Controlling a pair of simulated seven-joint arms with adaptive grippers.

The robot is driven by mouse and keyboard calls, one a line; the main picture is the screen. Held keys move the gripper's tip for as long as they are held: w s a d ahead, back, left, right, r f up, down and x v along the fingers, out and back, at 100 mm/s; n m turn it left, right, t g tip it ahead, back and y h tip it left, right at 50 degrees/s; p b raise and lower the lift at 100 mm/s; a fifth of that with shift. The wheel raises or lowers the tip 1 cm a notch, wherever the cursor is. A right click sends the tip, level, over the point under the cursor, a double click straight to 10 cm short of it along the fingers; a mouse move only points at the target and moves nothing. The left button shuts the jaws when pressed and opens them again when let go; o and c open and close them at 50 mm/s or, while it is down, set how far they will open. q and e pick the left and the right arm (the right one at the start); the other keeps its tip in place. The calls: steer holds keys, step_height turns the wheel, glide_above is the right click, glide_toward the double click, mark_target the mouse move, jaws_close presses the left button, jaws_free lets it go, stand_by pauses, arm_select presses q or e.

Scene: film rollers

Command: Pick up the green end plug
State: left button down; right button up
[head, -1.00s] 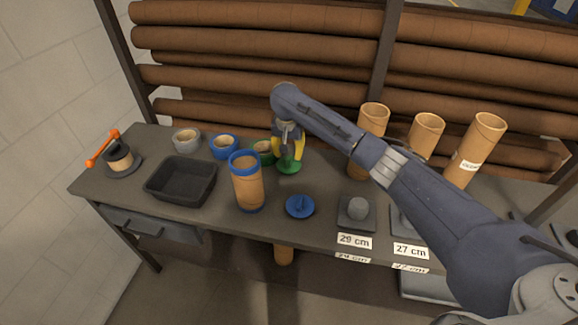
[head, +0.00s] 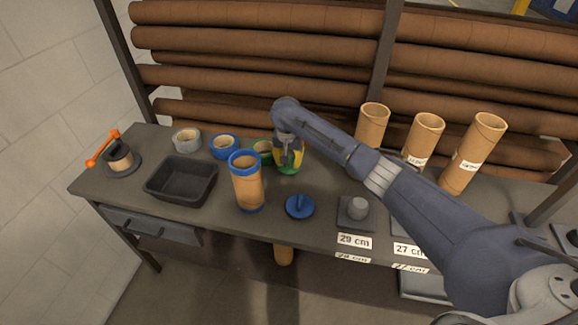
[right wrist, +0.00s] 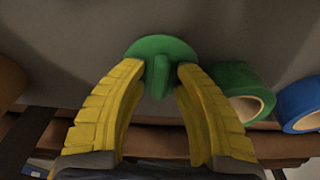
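The green end plug (head: 287,170) is a flat disc with an upright fin, at the back middle of the table. In the right wrist view the plug (right wrist: 160,52) lies just beyond my fingertips, its fin between them. My right gripper (head: 288,160) has yellow fingers and is over the plug from above, partly hiding it. In the right wrist view the right gripper (right wrist: 160,72) is open, with a gap on each side of the fin. My left gripper is not in view.
A green tape roll (head: 262,149) sits close left of the plug, with blue (head: 223,147) and grey (head: 187,140) rolls further left. A blue-banded tube (head: 246,185) stands in front, beside a blue plug (head: 299,207). A black tray (head: 181,181) is at left. Cardboard tubes (head: 371,124) stand at right.

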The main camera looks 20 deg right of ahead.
jaws_close()
steer(key=shift+r, duration=0.1)
